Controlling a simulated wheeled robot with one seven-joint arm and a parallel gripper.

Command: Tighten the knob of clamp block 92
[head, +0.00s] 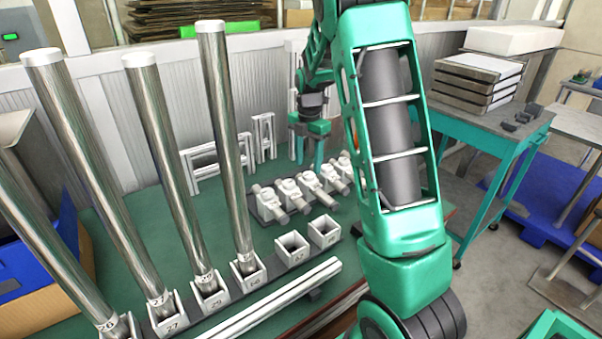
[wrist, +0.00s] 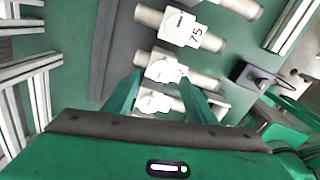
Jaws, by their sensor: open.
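A row of white clamp blocks (head: 291,192) with grey cylindrical knobs stands on the green bench in the head view. In the wrist view one block reads 75 (wrist: 194,36). A second block (wrist: 165,70) lies below it, and a third block (wrist: 152,102) shows between my fingers. I cannot read 92 on any of them, so I cannot tell which is clamp block 92.
Tall steel tubes (head: 172,140) stand in numbered sockets at the left. Two empty sockets (head: 292,247) sit in front of the blocks. White frames (head: 205,165) stand behind, near the corrugated wall. White rails (head: 275,300) lie along the front edge. Green bench is bare between frames and blocks.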

